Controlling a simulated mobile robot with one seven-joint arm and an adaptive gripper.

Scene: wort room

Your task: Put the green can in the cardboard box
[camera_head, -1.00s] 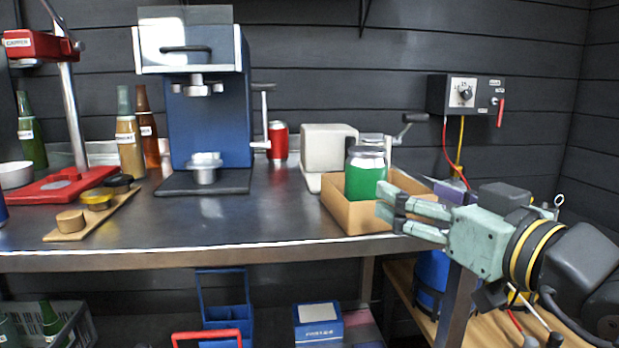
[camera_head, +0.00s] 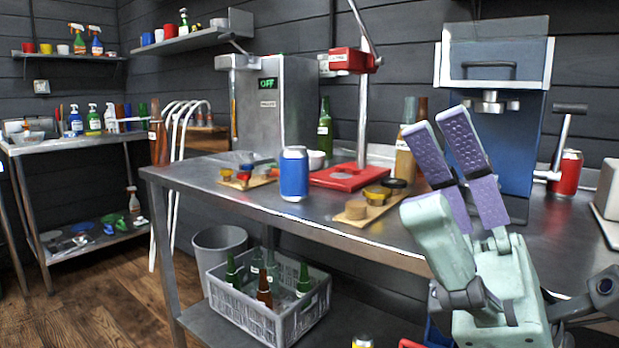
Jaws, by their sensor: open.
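My gripper (camera_head: 438,120) is raised at the right of the view, fingers pointing up and their purple pads showing. It is open, with a narrow gap and nothing seen between the fingers. It hangs in front of the counter's front edge and covers part of the blue machine behind. The green can and the cardboard box are both out of view now. A second earlier the green can stood upright at the box, inside its walls, with my gripper beside it.
A steel counter (camera_head: 240,187) crosses the view. It bears a blue can (camera_head: 294,174), a red stand (camera_head: 348,178), a wooden board with pucks (camera_head: 357,209) and a red can (camera_head: 567,173).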

